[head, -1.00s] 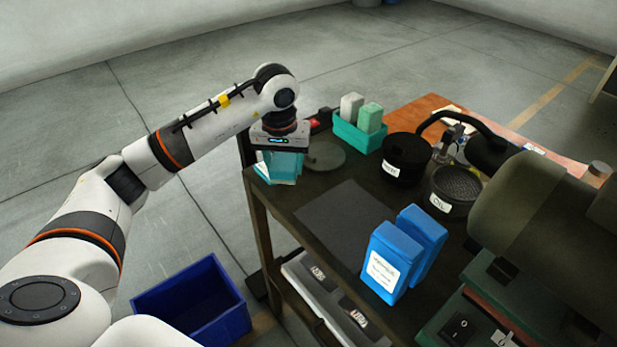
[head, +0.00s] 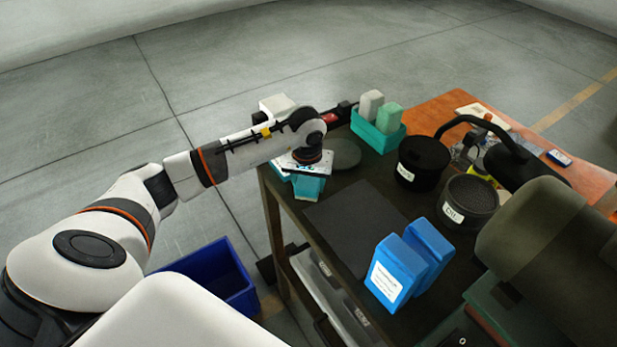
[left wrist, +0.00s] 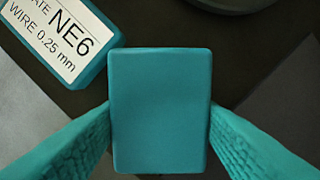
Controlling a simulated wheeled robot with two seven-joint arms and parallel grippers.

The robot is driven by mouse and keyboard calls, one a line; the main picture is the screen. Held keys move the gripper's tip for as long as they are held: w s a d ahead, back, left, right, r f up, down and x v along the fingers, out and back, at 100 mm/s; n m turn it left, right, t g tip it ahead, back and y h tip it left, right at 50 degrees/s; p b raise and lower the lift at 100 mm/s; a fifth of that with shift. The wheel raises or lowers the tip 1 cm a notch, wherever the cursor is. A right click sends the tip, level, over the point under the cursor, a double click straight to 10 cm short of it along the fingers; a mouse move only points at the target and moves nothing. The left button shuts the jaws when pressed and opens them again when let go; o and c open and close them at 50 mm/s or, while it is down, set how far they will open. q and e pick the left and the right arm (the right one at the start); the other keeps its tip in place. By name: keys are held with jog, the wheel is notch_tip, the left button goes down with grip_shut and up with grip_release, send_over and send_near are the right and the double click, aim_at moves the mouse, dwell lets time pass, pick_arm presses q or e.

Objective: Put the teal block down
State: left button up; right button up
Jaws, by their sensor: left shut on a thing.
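My left gripper (head: 307,182) is over the far left corner of the dark bench (head: 290,215), pointing down. It is shut on the teal block (left wrist: 160,112), which sits between the two teal ribbed fingers in the left wrist view. In the head view the wrist and fingers hide most of the block. I cannot tell whether its underside touches the bench. A second teal block with a white label, NE6 wire 0.25 mm (left wrist: 62,42), is close beside it at upper left in the left wrist view. My right gripper is out of view.
A dark grey mat (head: 350,226) lies clear on the bench. A round grey disc (head: 344,153) and a teal tray (head: 376,138) with two upright blocks are behind. Black pots (head: 422,165) and blue boxes (head: 396,272) stand rightward. A blue bin (head: 222,275) is on the floor.

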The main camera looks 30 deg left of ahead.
aim_at(307, 187)
pick_arm(q)
jog(key=shift+f+b, duration=0.2)
jog(key=shift+b, duration=0.15)
jog(key=o, duration=0.9)
jog(key=shift+r, duration=0.1)
jog(key=shift+r+p, duration=0.25)
jog(key=shift+p, duration=0.15)
jog(key=r+b, duration=0.1)
jog(key=r, duration=0.3)
jog(key=s+r+b, duration=0.1)
jog(key=r+b, duration=0.1)
jog(key=r, duration=0.1)
jog(key=r+b, duration=0.1)
jog(key=r, duration=0.3)
jog(key=shift+s+d+r, duration=0.25)
jog(key=shift+d+r, duration=0.05)
jog(key=shift+r, duration=0.05)
jog(key=shift+f, duration=0.1)
